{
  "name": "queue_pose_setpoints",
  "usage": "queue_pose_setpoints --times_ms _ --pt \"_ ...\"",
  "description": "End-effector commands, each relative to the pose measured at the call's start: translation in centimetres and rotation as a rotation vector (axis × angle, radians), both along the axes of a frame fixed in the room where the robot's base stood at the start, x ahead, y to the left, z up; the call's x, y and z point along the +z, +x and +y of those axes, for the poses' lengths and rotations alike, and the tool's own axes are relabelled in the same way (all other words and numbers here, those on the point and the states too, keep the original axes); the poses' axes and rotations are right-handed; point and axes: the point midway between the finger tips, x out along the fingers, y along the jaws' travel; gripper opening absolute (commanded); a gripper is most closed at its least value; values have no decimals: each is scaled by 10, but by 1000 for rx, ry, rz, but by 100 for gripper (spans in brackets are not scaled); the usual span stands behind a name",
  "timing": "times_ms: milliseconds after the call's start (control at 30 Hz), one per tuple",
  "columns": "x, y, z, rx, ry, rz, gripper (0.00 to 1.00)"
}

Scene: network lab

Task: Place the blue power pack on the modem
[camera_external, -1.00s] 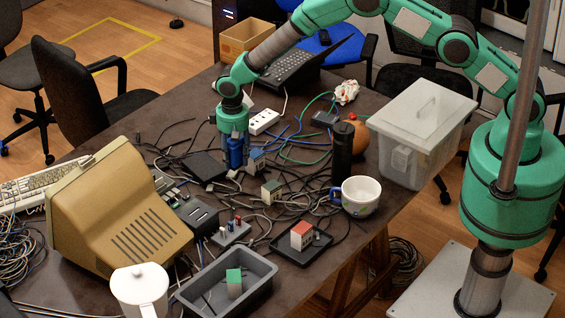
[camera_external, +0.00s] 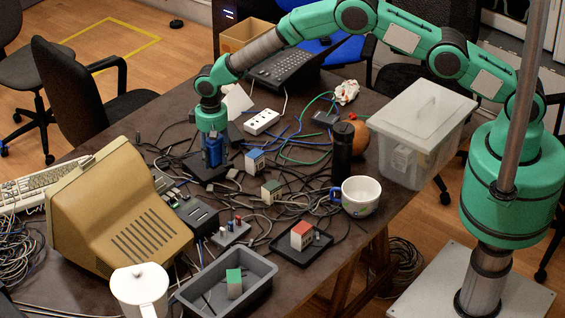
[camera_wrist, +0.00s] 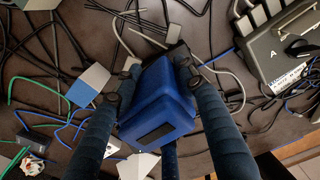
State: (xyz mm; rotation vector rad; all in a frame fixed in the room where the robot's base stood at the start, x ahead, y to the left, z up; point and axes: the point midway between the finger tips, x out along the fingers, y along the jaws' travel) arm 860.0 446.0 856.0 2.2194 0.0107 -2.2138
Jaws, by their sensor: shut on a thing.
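The blue power pack (camera_external: 211,153) hangs upright in my gripper (camera_external: 213,146), above the flat black box (camera_external: 203,168) that looks like the modem. In the external view the pack's lower end overlaps this box, and I cannot tell whether they touch. In the wrist view the blue power pack (camera_wrist: 160,98) sits between the dark fingers of my gripper (camera_wrist: 152,88), which are shut on its sides. The black box is not clearly made out in the wrist view.
Tangled cables cover the table (camera_external: 345,105). A small white box with a blue top (camera_external: 255,160) stands just right of the gripper. A white power strip (camera_external: 262,122) lies behind it. The beige monitor (camera_external: 120,205) is at left, and a black cylinder (camera_external: 342,152) stands at right.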

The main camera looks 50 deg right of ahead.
Motion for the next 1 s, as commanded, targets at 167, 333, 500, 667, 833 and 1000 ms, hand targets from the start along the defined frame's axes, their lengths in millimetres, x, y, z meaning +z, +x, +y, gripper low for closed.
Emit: queue_pose_setpoints --times_ms 167,333,500,667,833,1000 --pt "-5 0 0 0 0 0 1" --pt "-21 0 0 0 0 -1 1" --pt "-33 0 0 0 0 -1 1" --pt "-34 0 0 0 1 -1 1" --pt "-34 0 0 0 1 -1 1" --pt "-38 -1 0 0 0 0 44"
